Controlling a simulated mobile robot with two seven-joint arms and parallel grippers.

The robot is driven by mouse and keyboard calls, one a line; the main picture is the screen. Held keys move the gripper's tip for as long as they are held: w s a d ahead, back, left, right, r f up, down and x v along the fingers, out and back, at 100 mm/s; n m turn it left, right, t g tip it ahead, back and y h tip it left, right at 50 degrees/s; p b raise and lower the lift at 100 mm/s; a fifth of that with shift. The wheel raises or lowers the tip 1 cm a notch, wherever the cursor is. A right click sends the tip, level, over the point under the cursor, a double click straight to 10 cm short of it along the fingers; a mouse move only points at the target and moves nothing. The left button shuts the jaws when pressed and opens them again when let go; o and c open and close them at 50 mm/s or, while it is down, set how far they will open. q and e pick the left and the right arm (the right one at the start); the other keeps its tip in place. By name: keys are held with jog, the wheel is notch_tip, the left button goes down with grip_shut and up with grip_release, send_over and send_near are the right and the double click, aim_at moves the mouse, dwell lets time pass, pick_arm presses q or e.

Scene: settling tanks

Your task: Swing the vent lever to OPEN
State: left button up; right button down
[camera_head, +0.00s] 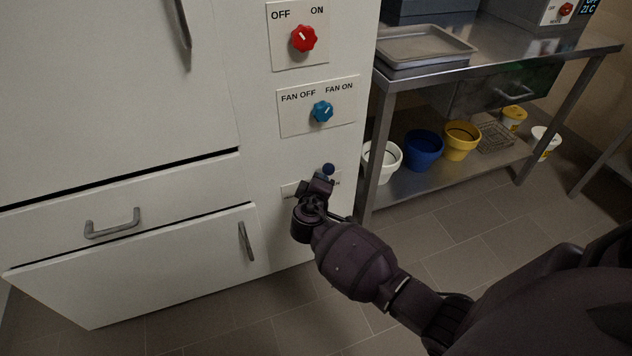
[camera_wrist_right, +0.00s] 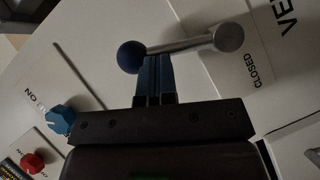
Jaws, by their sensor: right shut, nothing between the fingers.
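The vent lever is a silver rod (camera_wrist_right: 185,45) with a dark blue ball (camera_wrist_right: 131,56) at one end and a round pivot (camera_wrist_right: 229,38) at the other. In the head view only its blue ball (camera_head: 328,169) shows clearly, just above my right gripper (camera_head: 322,182). My arm and gripper hide most of the vent plate there. In the right wrist view the gripper's fingers (camera_wrist_right: 154,76) are shut and empty, with their tips at the rod close to the ball. Whether they touch it I cannot tell. The word CLOSED (camera_wrist_right: 262,65) shows beside the pivot; OPEN cannot be read. My left gripper is out of view.
Above the lever on the white cabinet are a blue fan knob (camera_head: 322,111) and a red knob (camera_head: 303,39). A drawer handle (camera_head: 112,223) sticks out at left. A steel table (camera_head: 520,65) with buckets on its lower shelf stands close at right.

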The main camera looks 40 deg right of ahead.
pick_arm(q)
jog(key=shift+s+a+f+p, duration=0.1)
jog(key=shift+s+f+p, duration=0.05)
jog(key=shift+p, duration=0.15)
pick_arm(e)
jog(key=shift+s+d+m+y, duration=0.1)
jog(key=shift+d+m+y, duration=0.4)
jog(key=shift+m, duration=0.1)
